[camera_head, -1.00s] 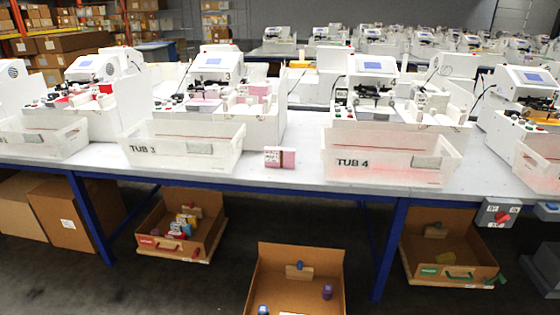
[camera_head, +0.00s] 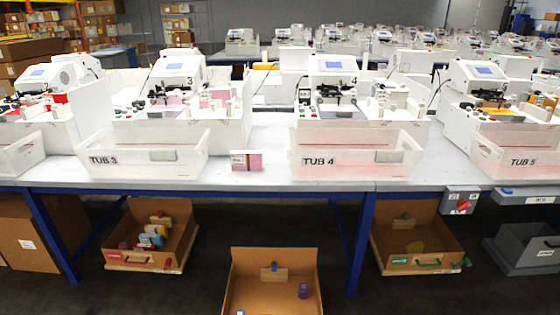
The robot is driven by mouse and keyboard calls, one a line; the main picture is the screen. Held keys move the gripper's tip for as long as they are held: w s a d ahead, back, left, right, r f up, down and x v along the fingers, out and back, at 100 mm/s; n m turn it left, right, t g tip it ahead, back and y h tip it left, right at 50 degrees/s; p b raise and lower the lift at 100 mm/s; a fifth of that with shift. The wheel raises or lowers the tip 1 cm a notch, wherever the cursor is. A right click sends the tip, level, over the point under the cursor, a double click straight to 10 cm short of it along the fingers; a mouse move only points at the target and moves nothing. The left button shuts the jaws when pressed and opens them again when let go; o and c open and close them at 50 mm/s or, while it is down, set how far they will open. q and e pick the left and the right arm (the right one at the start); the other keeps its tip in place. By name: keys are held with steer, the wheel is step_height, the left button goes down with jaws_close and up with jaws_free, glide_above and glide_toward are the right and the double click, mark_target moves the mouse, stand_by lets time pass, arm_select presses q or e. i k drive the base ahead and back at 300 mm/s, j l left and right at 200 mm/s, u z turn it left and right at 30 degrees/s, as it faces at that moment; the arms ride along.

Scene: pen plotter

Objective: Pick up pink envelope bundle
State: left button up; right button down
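A small pink envelope bundle (camera_head: 252,161) with a white label on its left part stands on the table (camera_head: 265,182), near the front edge. It sits in the gap between the tub marked TUB 3 (camera_head: 185,158) and the tub marked TUB 4 (camera_head: 300,157), apart from both. More pink material (camera_head: 216,97) shows at the machine marked 3. Neither of my grippers is in view.
Cardboard boxes stand on the floor: one under the table at left (camera_head: 186,255), one in front at the middle (camera_head: 252,270), one at right (camera_head: 385,248). A grey control box with a red knob (camera_head: 462,199) hangs at the table edge. Plotter machines line the table behind the tubs.

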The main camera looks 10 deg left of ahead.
mark_target(250, 160)
steer(key=j+z, duration=0.5)
steer(key=j, duration=0.3)
steer(key=j+z, duration=0.45)
steer(key=j, duration=0.4)
